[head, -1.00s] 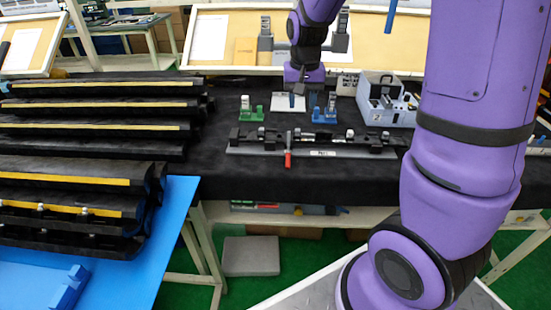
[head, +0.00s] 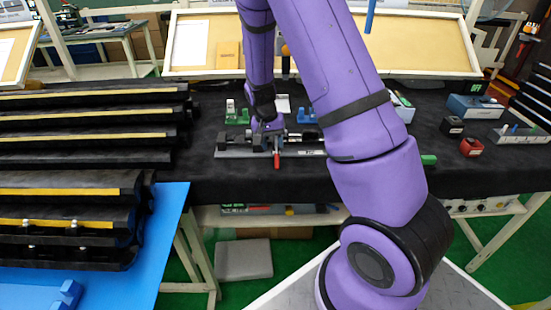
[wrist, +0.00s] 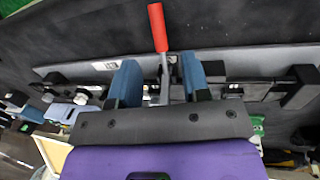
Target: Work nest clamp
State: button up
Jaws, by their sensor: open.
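The work nest (head: 230,153) is a long grey plate with black fixtures along it, lying on the black-covered table. A toggle clamp with a red handle (head: 277,160) sits on it, the handle pointing toward me. My gripper (head: 267,142) is down at the nest beside the clamp. In the wrist view my gripper (wrist: 160,78) is open, its two blue-tipped fingers on either side of the clamp's metal lever (wrist: 164,72). The red handle (wrist: 157,27) extends beyond the fingertips, and I see a gap at each side. My arm hides the right end of the nest in the head view.
A green fixture (head: 237,115) and a blue fixture (head: 308,116) stand behind the nest. Red (head: 471,147) and black (head: 452,126) blocks and a blue box (head: 475,107) lie at right. The table's front strip is clear.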

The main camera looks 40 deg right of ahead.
aim_at(276, 158)
jog(key=f, duration=0.4)
jog(key=d+f, duration=0.1)
jog(key=f, duration=0.1)
jog(key=shift+s+f, duration=0.3)
jog(key=shift+s, duration=0.1)
jog(key=shift+c, duration=0.3)
grip_shut()
